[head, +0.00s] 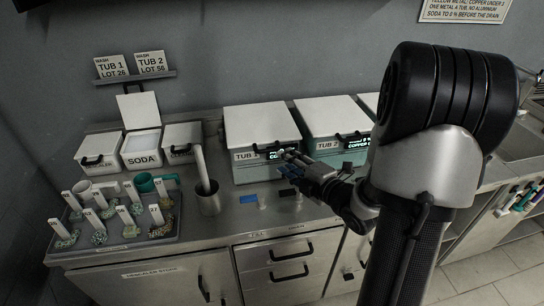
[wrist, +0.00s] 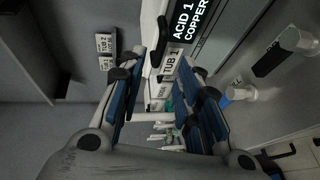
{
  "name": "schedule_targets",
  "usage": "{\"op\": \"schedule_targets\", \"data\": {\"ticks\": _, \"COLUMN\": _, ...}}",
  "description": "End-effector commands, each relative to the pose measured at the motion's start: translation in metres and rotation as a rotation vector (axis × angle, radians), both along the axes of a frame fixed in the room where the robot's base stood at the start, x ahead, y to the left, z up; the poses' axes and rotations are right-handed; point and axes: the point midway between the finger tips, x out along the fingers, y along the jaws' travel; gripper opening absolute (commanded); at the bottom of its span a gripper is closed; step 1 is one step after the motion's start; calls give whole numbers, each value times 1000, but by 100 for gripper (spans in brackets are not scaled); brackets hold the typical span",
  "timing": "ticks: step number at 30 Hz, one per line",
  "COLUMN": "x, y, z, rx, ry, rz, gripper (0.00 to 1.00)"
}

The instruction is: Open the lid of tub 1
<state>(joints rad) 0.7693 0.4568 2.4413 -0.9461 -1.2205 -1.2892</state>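Tub 1 (head: 262,125) is a teal box with a flat white lid, standing on the steel counter against the wall. Its lid is down. A dark handle and a lit display are at its front, partly hidden by my gripper. My gripper (head: 288,163) is in front of the tub's right front side, close to the handle; I cannot tell whether it touches. In the wrist view, my gripper's blue-padded fingers (wrist: 172,85) are apart, with the TUB 1 label (wrist: 172,60) and the display showing beyond them. Nothing shows gripped between the fingers.
Tub 2 (head: 333,122), lid down, stands close on the right. A steel cup (head: 208,199) with a paddle, the soda bin (head: 141,150) with its lid up and a tray of numbered samples (head: 120,246) are left.

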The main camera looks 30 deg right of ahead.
Motion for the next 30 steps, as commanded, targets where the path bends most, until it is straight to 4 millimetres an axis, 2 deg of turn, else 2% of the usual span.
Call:
{"op": "schedule_targets", "data": {"ticks": 1, "x": 12, "y": 3, "z": -4, "rx": -1, "ry": 0, "rz": 5, "gripper": 31}}
{"op": "schedule_targets", "data": {"ticks": 6, "x": 46, "y": 7, "z": -11, "rx": -1, "ry": 1, "rz": 4, "gripper": 31}}
{"op": "schedule_targets", "data": {"ticks": 12, "x": 73, "y": 9, "z": -16, "rx": 0, "ry": 1, "rz": 2, "gripper": 31}}
{"op": "schedule_targets", "data": {"ticks": 18, "x": 82, "y": 10, "z": -18, "rx": 0, "ry": 1, "rz": 0, "gripper": 31}}
{"op": "schedule_targets", "data": {"ticks": 25, "x": 83, "y": 10, "z": -18, "rx": 0, "ry": 1, "rz": 0, "gripper": 31}}
{"op": "schedule_targets", "data": {"ticks": 30, "x": 82, "y": 10, "z": -18, "rx": 0, "ry": 1, "rz": 0, "gripper": 21}}
